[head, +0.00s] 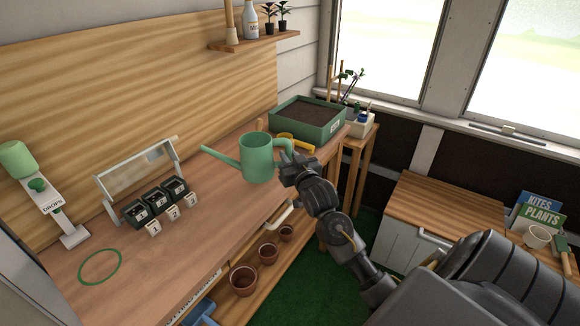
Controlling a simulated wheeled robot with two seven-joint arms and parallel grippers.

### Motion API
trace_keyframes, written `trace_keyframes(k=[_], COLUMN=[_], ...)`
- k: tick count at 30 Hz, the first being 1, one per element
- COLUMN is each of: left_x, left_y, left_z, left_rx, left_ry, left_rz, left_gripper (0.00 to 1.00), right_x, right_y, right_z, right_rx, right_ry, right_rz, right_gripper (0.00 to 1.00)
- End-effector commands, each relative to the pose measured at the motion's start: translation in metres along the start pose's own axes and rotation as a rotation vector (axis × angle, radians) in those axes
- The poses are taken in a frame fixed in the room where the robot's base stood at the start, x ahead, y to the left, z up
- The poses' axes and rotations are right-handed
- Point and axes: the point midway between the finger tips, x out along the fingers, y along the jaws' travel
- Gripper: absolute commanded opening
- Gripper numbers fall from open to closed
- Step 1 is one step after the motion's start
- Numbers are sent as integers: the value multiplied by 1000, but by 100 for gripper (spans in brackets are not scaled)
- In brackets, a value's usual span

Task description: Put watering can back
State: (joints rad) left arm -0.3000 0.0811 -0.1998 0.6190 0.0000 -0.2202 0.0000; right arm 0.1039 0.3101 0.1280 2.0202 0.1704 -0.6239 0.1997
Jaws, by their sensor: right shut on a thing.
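The green watering can (257,160) is upright in the middle of the head view, over the wooden workbench (190,247). Its spout points left and its handle points right. My right gripper (290,165) is shut on the can's handle. The can seems to be held a little above the bench top, but the gap is hard to judge. A green ring outline (100,266) is marked on the bench at the left front and is empty. My left gripper is not in view.
Small black pots (157,200) with number tags sit under a white frame. A drops dispenser (62,215) stands at the left. A green soil tray (308,120) is at the back, with a yellow tool before it. Terracotta pots (243,280) are on the lower shelf.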

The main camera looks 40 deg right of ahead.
Motion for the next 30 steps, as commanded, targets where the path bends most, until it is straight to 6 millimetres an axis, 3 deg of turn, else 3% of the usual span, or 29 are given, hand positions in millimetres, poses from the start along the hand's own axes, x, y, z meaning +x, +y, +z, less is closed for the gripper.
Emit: trace_keyframes(k=[8,16,28,29,30], left_x=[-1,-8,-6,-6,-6], left_y=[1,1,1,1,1], left_z=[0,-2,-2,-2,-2], left_rx=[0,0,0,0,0], left_ry=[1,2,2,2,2], left_rz=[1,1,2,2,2], left_gripper=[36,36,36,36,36], right_x=[6,7,7,7,7], right_y=[4,7,6,6,6], right_z=[8,39,46,47,46], right_rx=[0,1,1,0,0], right_ry=[2,1,2,0,0], right_rz=[0,0,0,0,0], right_gripper=[0,0,0,20,26])
